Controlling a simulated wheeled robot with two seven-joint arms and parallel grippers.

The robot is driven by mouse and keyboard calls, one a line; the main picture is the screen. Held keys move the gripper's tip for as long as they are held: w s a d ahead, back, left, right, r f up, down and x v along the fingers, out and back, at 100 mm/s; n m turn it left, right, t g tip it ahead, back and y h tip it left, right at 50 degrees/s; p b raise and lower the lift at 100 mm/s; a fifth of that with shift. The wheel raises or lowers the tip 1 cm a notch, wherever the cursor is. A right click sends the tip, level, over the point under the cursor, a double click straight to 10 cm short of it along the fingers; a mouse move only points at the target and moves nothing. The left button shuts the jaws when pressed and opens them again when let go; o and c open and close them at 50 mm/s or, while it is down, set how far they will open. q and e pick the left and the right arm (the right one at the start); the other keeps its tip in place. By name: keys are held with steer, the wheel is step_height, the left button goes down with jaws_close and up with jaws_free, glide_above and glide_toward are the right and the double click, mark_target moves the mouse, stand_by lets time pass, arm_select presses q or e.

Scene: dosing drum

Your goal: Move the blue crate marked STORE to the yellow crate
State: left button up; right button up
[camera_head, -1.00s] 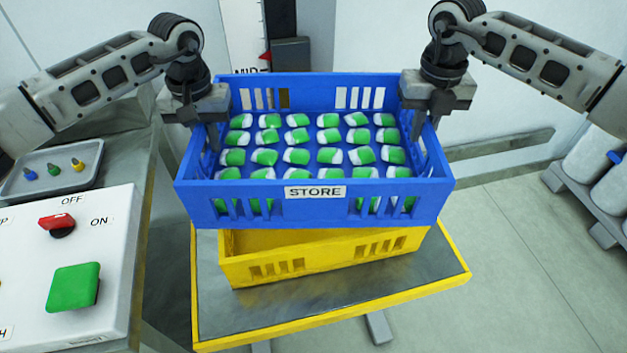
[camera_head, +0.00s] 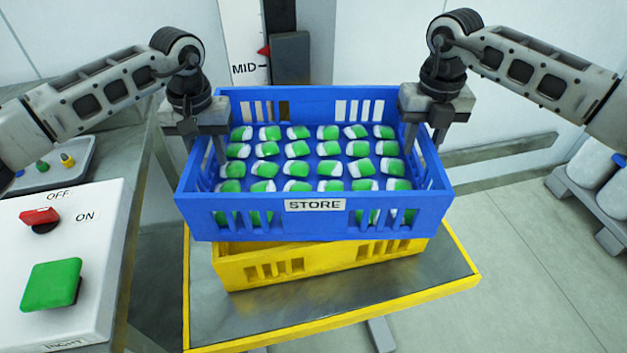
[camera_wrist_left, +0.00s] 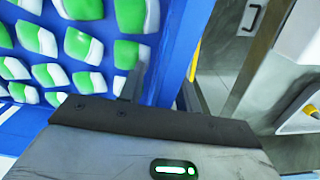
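The blue crate (camera_head: 315,222) marked STORE is level above the yellow crate (camera_head: 330,263) in the head view, filled with rows of green-and-white packs (camera_head: 297,150). Its underside hides most of the yellow crate's opening; I cannot tell whether the two touch. My left gripper (camera_head: 206,146) is shut on the blue crate's left end wall, with a finger inside. My right gripper (camera_head: 424,132) is shut on the right end wall. The left wrist view shows the packs (camera_wrist_left: 84,46) and the blue wall (camera_wrist_left: 186,40) beside my left gripper's finger.
The yellow crate stands on a yellow-edged metal platform (camera_head: 350,305). A control panel (camera_head: 90,235) with a red switch and green button is at left, with a small tray (camera_head: 78,172) behind it. White containers (camera_head: 597,160) stand at far right.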

arm_select(q)
step_height(320, 180, up, 11)
steer(key=shift+r, duration=0.5)
arm_select(e)
steer(key=shift+r, duration=0.2)
step_height(320, 180, up, 12)
steer(key=shift+f, duration=0.15)
stand_by(0.5)
